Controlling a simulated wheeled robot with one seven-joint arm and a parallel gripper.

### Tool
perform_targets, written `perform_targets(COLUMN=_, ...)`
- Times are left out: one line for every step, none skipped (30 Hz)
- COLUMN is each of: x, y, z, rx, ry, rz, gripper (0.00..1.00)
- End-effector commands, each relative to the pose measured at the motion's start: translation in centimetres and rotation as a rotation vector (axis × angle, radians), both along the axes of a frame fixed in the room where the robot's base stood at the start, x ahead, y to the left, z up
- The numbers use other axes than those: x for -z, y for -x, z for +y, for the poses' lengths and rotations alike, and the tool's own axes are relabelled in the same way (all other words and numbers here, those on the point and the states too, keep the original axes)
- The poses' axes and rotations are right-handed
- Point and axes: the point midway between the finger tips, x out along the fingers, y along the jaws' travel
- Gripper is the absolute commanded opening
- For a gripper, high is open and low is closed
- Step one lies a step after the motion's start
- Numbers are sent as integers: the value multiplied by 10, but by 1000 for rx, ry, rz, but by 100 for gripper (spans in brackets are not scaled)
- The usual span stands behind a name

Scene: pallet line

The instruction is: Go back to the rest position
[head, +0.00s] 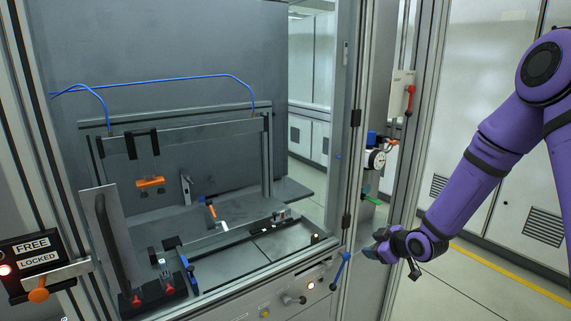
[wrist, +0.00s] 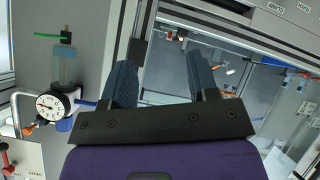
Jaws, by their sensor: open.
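My gripper (wrist: 162,82) is open in the wrist view, with two dark ridged fingers apart and nothing between them. In the head view my gripper (head: 372,254) hangs at the end of my purple arm on the right, in front of the cabinet's right-hand frame post. The fingers are small there and their gap is hard to make out. The gripper looks apart from the cabinet, though the exact distance cannot be told.
A framed cabinet (head: 352,150) with a window stands at left. A pressure gauge (head: 377,159) sits on its right side and shows in the wrist view (wrist: 52,106). A red-handled valve (head: 409,97) is above. A FREE/LOCKED sign (head: 38,250) is at left. Floor (head: 470,285) at right is clear.

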Motion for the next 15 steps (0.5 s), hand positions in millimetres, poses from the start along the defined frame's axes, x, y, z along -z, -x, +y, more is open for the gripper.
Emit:
perform_targets(x=-15, y=2, z=-3, rx=17, ry=27, rz=12, gripper=54)
perform_targets(x=-23, y=4, z=-6, rx=31, ry=41, rz=23, gripper=54)
perform_targets(x=-33, y=7, z=-10, rx=49, ry=58, rz=38, gripper=54)
perform_targets(x=-41, y=9, z=-12, rx=64, ry=70, rz=48, gripper=54)
perform_targets(x=-49, y=11, z=-14, rx=79, ry=83, rz=59, gripper=54)
perform_targets(x=-59, y=15, z=-18, rx=100, ry=97, rz=74, gripper=54)
perform_targets(x=-66, y=18, z=-20, rx=117, ry=107, rz=85, gripper=54)
perform_targets(x=-74, y=22, z=-22, rx=134, ry=116, rz=94, gripper=54)
perform_targets(x=-85, y=26, z=-25, rx=157, ry=128, rz=108, gripper=54)
perform_targets(x=-92, y=30, z=-27, rx=175, ry=136, rz=117, gripper=54)
perform_targets(x=-100, y=34, z=-30, rx=192, ry=143, rz=126, gripper=54)
perform_targets(x=-111, y=40, z=-33, rx=219, ry=151, rz=140, gripper=54)
perform_targets(x=-118, y=45, z=-34, rx=237, ry=156, rz=148, gripper=54)
perform_targets(x=-126, y=50, z=-36, rx=255, ry=161, rz=156, gripper=54)
perform_targets(x=-136, y=56, z=-39, rx=282, ry=165, rz=169, gripper=54)
